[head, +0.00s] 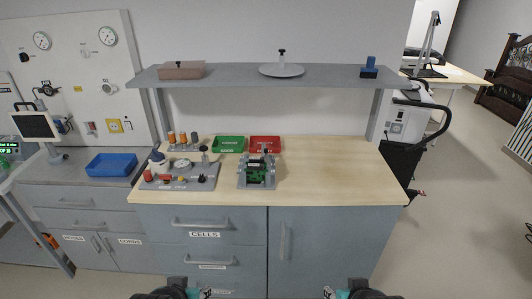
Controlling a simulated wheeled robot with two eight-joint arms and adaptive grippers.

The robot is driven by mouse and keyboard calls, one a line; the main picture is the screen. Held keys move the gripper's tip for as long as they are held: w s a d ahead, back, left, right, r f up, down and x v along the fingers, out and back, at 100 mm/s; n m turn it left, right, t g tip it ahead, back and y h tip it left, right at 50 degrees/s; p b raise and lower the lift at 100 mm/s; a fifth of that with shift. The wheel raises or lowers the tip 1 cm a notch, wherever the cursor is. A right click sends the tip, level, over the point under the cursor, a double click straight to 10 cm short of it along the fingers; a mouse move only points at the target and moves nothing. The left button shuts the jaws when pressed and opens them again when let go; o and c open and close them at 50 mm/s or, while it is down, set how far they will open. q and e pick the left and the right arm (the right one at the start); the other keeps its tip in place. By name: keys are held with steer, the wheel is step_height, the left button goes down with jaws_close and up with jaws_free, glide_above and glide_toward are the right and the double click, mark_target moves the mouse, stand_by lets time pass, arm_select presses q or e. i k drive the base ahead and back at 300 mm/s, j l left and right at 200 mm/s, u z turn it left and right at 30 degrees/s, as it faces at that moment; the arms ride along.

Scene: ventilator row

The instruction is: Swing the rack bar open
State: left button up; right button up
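My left gripper (205,293) and my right gripper (328,293) show only in part at the bottom edge, in front of the cabinet and well below the worktop. Both are apart from the rack. Their fingers are mostly cut off by the frame.
A grey board (150,184) with a gauge and several small parts lies left of the rack. A green tray (228,144) and a red tray (265,144) stand behind it. A shelf (225,77) spans above. The worktop's right side (335,175) is clear.

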mark_target(265, 151)
steer(key=i+j, duration=0.1)
steer(key=i, duration=1.25)
